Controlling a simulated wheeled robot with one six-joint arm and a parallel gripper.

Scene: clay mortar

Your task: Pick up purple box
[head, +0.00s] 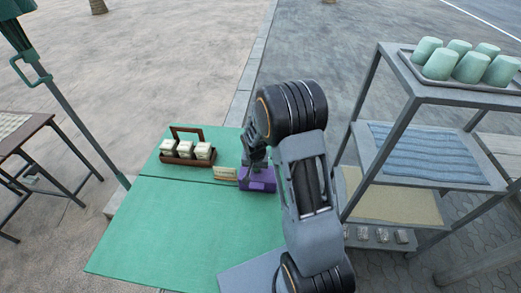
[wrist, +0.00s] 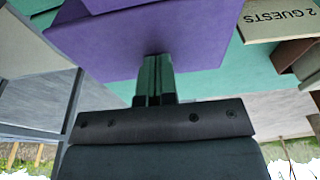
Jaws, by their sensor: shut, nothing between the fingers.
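The purple box (head: 258,180) stands on the green table (head: 150,230), near its right side. In the wrist view the purple box (wrist: 190,45) fills much of the upper middle, close to the fingers. My gripper (head: 252,150) is just above and at the box in the head view. Its fingers (wrist: 155,75) are shut together with nothing between them, and their tips overlap the box's near face. I cannot tell whether they touch it. My arm hides part of the table to the right of the box.
A brown wooden carrier (head: 187,148) with several pale blocks stands left of the box. A small card (head: 225,173) stands between them; it reads "2 GUESTS" in the wrist view (wrist: 280,17). A metal shelf (head: 400,115) with green cups (head: 440,63) stands right. The table's front left is clear.

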